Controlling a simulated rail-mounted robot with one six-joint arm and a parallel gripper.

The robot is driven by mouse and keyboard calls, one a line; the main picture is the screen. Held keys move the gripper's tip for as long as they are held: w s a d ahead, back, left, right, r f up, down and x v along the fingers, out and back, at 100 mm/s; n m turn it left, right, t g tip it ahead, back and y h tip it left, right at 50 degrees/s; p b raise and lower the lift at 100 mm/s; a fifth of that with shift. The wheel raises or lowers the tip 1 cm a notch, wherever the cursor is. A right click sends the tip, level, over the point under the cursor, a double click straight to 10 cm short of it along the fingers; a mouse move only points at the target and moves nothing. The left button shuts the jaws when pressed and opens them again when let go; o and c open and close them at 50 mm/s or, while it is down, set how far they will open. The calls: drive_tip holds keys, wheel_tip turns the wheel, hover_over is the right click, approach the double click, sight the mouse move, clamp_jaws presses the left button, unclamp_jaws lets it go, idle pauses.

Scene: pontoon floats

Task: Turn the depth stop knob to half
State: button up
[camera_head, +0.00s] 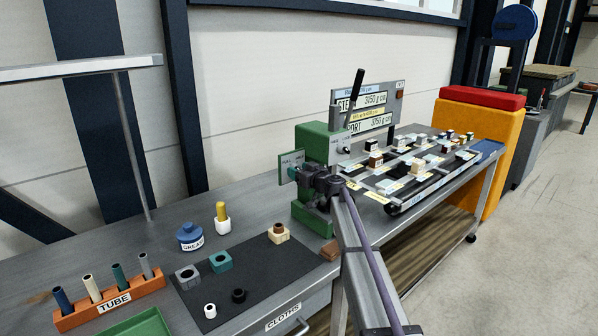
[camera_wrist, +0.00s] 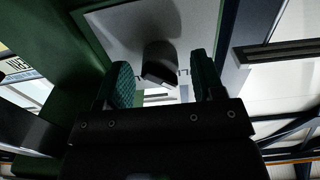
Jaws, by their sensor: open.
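The green machine (camera_head: 313,145) stands on the bench, with a small green-edged plate (camera_head: 291,160) bearing small lettering on its left side. My gripper (camera_head: 296,175) is at this plate and covers part of it. In the wrist view, my gripper (camera_wrist: 161,78) is open, its two green ribbed pads apart. A dark rounded knob (camera_wrist: 160,55) on the pale plate (camera_wrist: 205,22) shows between the pads, with gaps on both sides. The plate's markings and the knob's setting are too dim to read. A second small knob plate (camera_head: 342,147) faces front on the machine.
A black lever (camera_head: 355,90) rises from the machine. Right of it, a rack (camera_head: 408,192) holds several small blocks. Left are a dark mat (camera_head: 262,260) with several small parts, a grease pot (camera_head: 190,237) and an orange tube rack (camera_head: 80,316).

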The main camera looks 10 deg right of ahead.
drive_tip(key=shift+w+a, duration=0.1)
drive_tip(key=shift+w, duration=0.1)
drive_tip(key=c, duration=0.9)
drive_tip(key=shift+m, duration=0.4)
drive_tip(key=m, duration=0.3)
drive_tip(key=shift+m, duration=0.3)
drive_tip(key=m, duration=0.4)
drive_tip(key=shift+s+m, duration=0.1)
drive_tip(key=shift+m, duration=0.2)
drive_tip(key=m, duration=0.4)
drive_tip(key=shift+m, duration=2.5)
